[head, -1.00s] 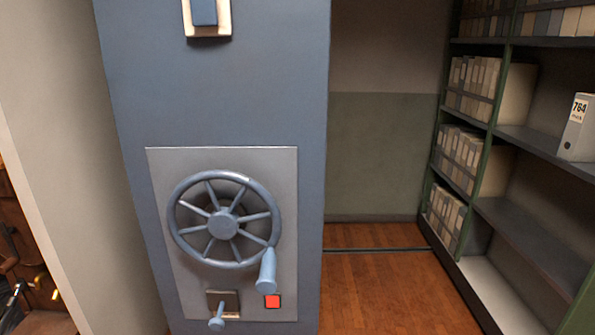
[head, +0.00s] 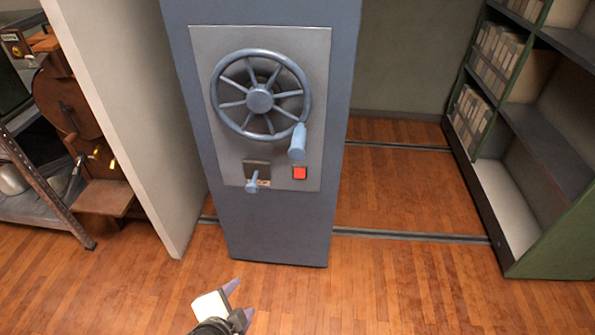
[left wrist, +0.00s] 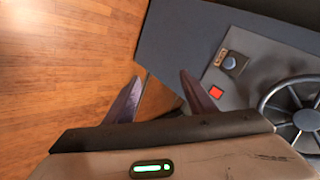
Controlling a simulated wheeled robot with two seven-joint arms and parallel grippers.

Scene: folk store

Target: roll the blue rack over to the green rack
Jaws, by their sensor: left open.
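The blue rack (head: 277,232) stands upright in the middle of the head view. The green rack (head: 560,240) stands at the right, with a wide floor gap between the two. My left gripper (head: 234,300) is low in front of the blue rack, open and empty. My right gripper is not visible.
Floor rails (head: 410,235) run across the gap between the racks, which looks clear. A pale wall panel (head: 130,120) stands left of the blue rack. A metal shelf with brown items (head: 85,150) is at the far left. Wooden floor in front is open.

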